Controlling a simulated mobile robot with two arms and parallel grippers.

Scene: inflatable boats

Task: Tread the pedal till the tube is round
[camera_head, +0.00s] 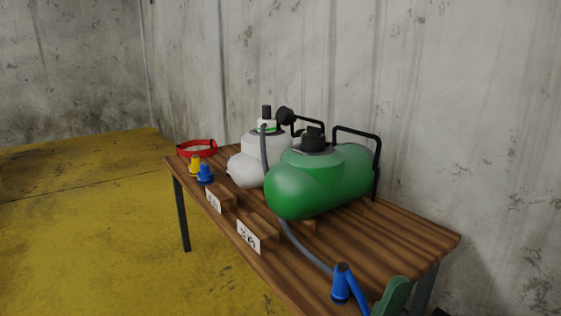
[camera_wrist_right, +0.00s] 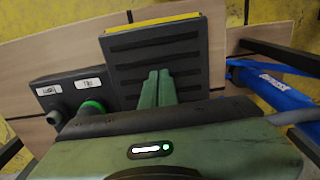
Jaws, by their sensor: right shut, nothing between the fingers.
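The pedal (camera_wrist_right: 128,75) is a black ribbed plate with a yellow far edge, in the middle of the right wrist view. My right gripper (camera_wrist_right: 159,72) is shut and empty, its green fingers over the lower part of the pedal. I cannot tell whether the fingertips touch it. A blue piece with white lettering (camera_wrist_right: 272,84) lies right of the pedal; it may be the tube, and how round it is cannot be judged. The pedal does not show in the head view. My left gripper is in neither view.
A black box (camera_wrist_right: 65,86) with white labels and a green-ringed port stands left of the pedal. In the head view, a wooden bench (camera_head: 405,233) by the wall bears a green tank (camera_head: 315,185), a white tank (camera_head: 245,172) and a blue nozzle (camera_head: 340,285). Yellow floor at left is clear.

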